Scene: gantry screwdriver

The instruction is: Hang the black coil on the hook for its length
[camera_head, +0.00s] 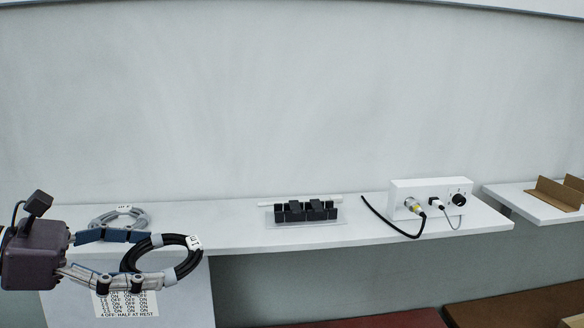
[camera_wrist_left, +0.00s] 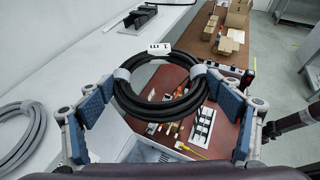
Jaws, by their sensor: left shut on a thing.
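The black coil (camera_head: 163,258) is a ring of several turns with grey wraps and a white tag. My left gripper (camera_head: 160,257) is shut on it across its width. The coil is held in front of the shelf's front edge at the left. A grey coil (camera_head: 100,217) lies on the shelf behind the gripper. I cannot make out any hook in either view. My right gripper is not in view.
The white shelf (camera_head: 235,236) carries a row of black blocks (camera_head: 305,211) and a white box (camera_head: 400,192) with connectors, a knob and a black cable. A printed sheet (camera_head: 130,304) hangs below the shelf. Brown tables (camera_wrist_left: 224,93) with parts and cardboard boxes stand beyond.

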